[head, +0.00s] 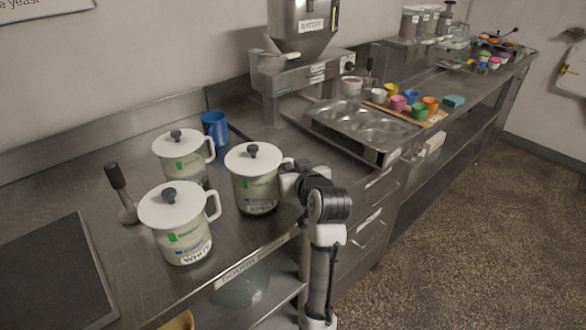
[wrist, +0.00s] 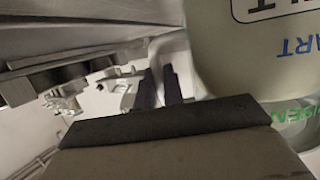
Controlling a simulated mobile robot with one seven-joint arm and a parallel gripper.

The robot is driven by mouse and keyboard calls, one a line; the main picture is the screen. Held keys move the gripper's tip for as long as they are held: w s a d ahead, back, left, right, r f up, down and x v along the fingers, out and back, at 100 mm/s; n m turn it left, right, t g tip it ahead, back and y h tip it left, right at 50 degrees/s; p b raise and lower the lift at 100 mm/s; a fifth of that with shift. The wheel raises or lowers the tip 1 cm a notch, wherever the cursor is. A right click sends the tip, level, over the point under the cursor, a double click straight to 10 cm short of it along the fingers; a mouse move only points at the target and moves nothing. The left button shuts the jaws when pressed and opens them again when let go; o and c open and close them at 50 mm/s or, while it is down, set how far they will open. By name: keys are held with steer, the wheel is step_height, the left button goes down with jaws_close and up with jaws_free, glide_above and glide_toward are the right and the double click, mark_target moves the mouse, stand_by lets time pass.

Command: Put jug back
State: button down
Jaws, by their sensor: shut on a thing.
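Three lidded jugs with white lids and dark knobs stand on the steel counter. The right jug (head: 254,178), its label partly readable as "SPELT", is at my gripper (head: 290,178). The front-left jug (head: 178,222) is labelled "WHITE". The back jug (head: 183,156) stands behind them, its lower part hidden. In the wrist view, my gripper (wrist: 160,88) has its dark fingers closed around the pale handle (wrist: 178,62) of the jug (wrist: 262,70). I cannot tell whether this jug rests on the counter or hangs just above it.
A blue cup (head: 214,128) stands behind the jugs. A dark-handled tool (head: 118,190) is left of them, near a dark board (head: 50,278). A dispenser machine (head: 300,75) and a muffin tray (head: 362,128) lie to the right. Bare counter (head: 120,262) shows at front left.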

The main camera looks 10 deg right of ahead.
steer(key=shift+f, duration=0.1)
steer(key=c, duration=1.9)
jaws_free()
steer(key=shift+f, duration=0.15)
steer(key=shift+c, duration=0.2)
steer(key=o, duration=0.4)
steer(key=shift+s+r, duration=0.15)
steer(key=shift+r, duration=0.05)
steer(key=b+v, duration=0.2)
steer(key=v, duration=0.9)
steer(key=shift+s+d+r, duration=0.1)
steer(key=shift+s+r, duration=0.05)
steer(key=shift+s, duration=0.2)
